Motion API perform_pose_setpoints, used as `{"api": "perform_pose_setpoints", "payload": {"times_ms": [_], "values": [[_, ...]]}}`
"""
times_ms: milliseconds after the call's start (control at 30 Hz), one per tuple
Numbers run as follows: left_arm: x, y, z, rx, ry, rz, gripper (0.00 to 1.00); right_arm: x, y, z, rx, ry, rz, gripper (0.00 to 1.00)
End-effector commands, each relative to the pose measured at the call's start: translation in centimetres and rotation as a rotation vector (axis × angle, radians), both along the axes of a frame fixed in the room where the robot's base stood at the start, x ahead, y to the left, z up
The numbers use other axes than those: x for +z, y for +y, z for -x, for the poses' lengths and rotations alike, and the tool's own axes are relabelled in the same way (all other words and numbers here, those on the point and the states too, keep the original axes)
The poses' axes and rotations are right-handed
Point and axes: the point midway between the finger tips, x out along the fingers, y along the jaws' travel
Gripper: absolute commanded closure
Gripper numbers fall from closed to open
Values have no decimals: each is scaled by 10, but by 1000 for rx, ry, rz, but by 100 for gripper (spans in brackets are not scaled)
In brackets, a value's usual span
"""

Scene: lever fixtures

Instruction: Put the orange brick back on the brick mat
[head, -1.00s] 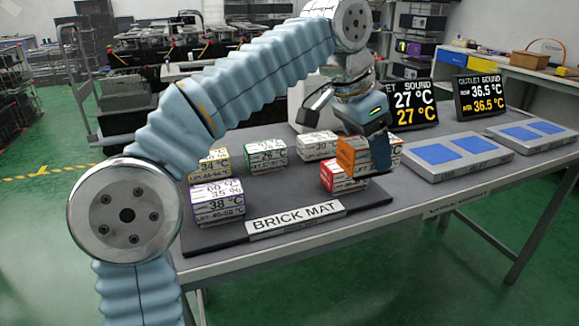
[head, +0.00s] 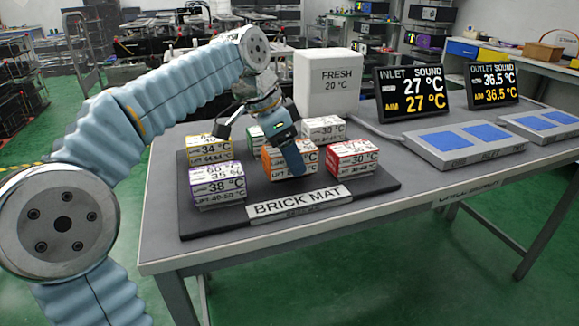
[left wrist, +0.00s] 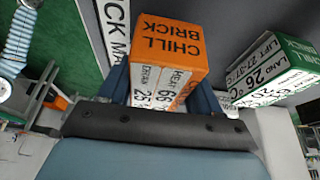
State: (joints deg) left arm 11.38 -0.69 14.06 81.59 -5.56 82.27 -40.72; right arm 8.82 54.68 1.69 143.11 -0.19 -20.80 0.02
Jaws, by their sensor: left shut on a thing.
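The orange brick (head: 272,163) is in my left gripper (head: 286,150), over the middle of the dark brick mat (head: 221,219), to the left of the red brick. I cannot tell whether its underside touches the mat. In the left wrist view the orange brick (left wrist: 172,42) shows its orange "CHILL BRICK" face and white printed side, between the two blue fingers (left wrist: 160,88). In the head view a finger covers part of the brick's front. My right gripper is not in view.
On the mat are a red brick (head: 352,158), a purple brick (head: 217,187), a yellow brick (head: 208,148), a green brick (head: 254,138) and a white-grey brick (head: 323,129). A white "FRESH" box (head: 328,82) stands behind. Two displays and blue-padded plates are on the right.

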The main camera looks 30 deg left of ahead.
Motion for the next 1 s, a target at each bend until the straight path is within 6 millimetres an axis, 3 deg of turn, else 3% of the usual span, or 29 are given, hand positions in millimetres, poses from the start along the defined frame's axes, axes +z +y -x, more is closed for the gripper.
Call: {"api": "perform_pose_setpoints", "payload": {"times_ms": [100, 367, 400, 533, 833, 1000], "values": [[-19, -2, 1, -3, 3, 0, 85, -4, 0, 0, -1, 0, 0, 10], [-23, -2, 0, -4, 0, 1, 85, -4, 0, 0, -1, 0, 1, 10], [-24, -2, 0, -3, 2, 1, 30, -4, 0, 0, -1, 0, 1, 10], [-23, -2, 0, -3, 2, 1, 10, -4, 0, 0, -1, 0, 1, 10], [-21, -1, 0, -3, 1, 1, 10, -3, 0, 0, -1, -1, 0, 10], [0, 4, 6, -2, -2, 1, 10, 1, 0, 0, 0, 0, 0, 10]]}}
